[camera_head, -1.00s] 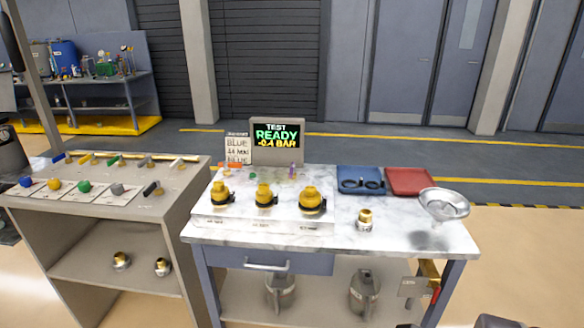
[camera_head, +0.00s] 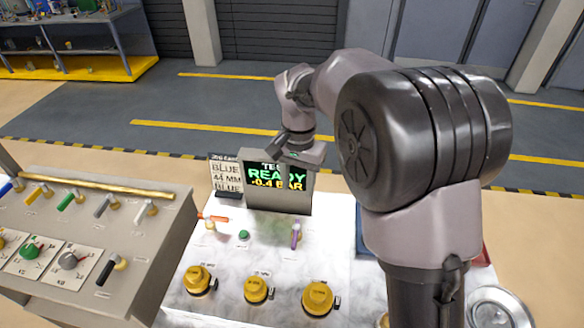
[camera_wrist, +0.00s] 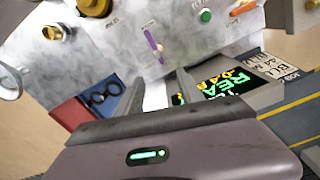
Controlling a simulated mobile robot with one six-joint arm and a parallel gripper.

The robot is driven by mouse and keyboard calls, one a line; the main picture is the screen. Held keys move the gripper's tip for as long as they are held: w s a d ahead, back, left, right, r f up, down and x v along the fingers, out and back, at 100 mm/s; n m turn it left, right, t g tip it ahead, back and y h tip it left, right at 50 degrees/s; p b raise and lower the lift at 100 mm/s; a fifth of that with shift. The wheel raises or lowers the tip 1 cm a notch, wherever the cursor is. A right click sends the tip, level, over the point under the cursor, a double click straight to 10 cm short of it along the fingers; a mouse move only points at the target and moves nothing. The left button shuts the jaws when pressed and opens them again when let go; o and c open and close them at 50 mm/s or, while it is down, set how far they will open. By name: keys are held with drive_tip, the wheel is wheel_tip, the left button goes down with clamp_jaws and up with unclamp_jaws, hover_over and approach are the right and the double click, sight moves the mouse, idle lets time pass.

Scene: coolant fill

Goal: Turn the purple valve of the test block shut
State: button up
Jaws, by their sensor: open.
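The purple valve (camera_head: 296,235) is a slim purple lever on the white marbled top, in front of the display (camera_head: 277,200), which reads READY and -0.4 BAR. Its handle stands roughly lengthwise in the head view. In the wrist view the purple valve (camera_wrist: 153,45) lies just beyond my fingertips, slightly left of the middle between them. My gripper (camera_wrist: 158,80) is open and empty, apart from the valve. In the head view my gripper (camera_head: 298,155) hangs at the display's top edge, above and behind the valve; its fingers are hard to make out there.
An orange-red valve (camera_head: 213,218) and a green button (camera_head: 244,235) are left of the purple valve. Several yellow-capped fittings (camera_head: 257,288) stand in front. A label card (camera_head: 226,176) stands beside the display. A blue tray (camera_wrist: 120,88) and red tray (camera_wrist: 70,118) lie nearby.

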drive_tip(key=b, duration=0.2)
hover_over(297, 226)
wheel_tip(297, 226, down, 6)
wheel_tip(297, 226, down, 11)
drive_tip(key=b, duration=0.3)
drive_tip(key=shift+s+f+b, duration=0.1)
drive_tip(key=shift+f+b, duration=0.1)
drive_tip(key=shift+b, duration=0.2)
drive_tip(key=shift+c, duration=0.5)
clamp_jaws()
